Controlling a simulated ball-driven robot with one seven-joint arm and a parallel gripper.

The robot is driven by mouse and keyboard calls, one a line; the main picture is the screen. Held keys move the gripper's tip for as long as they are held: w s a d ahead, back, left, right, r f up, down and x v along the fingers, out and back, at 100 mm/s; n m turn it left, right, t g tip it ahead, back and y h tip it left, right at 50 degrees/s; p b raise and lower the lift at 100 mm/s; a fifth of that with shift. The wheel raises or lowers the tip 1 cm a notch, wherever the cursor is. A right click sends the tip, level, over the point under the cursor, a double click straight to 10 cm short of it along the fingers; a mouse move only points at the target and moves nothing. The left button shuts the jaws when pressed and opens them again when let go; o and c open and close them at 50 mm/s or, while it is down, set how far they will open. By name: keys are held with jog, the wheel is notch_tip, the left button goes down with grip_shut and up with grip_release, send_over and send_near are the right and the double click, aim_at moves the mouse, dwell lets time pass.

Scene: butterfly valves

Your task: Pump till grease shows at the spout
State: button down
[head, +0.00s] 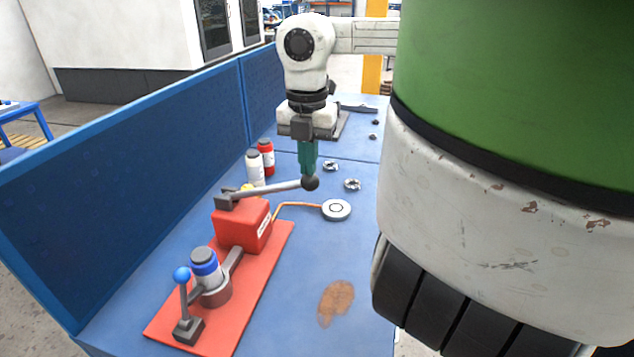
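A red pump box (243,226) stands on a red base plate (265,275). Its grey lever (265,190) runs out to the right, slightly raised, and ends in a black ball knob (310,183). My gripper (308,172) points down with its green fingers right at the top of the knob. The fingers look close together, but whether they grip the knob cannot be told. A thin copper-coloured tube (290,205) leads from the box to a round pale disc (336,210) on the table. Any grease at the tube's end is too small to make out.
A blue-banded canister (207,275) and a blue-knobbed upright lever (183,295) stand on the plate's near end. White (255,168) and red (266,157) bottles stand behind the pump. A brown stain (336,302) marks the blue table. A blue panel (140,190) borders the left.

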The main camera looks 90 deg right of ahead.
jog(key=shift+f, duration=0.25)
jog(key=f+b, duration=0.4)
jog(key=s+f+b, duration=0.1)
jog(key=f+b, duration=0.2)
jog(key=shift+a, duration=0.2)
jog(key=shift+w+d+r+p, duration=0.15)
jog(key=shift+r+p, duration=0.5)
jog(key=shift+r, duration=0.65)
jog(key=shift+w+r+p, duration=0.2)
jog(key=shift+r+p, duration=0.4)
jog(key=shift+r, duration=0.65)
jog(key=shift+w+d+r+p, duration=0.15)
jog(key=shift+r+p, duration=0.5)
jog(key=shift+r, duration=0.65)
jog(key=shift+a, duration=0.1)
jog(key=shift+f, duration=0.1)
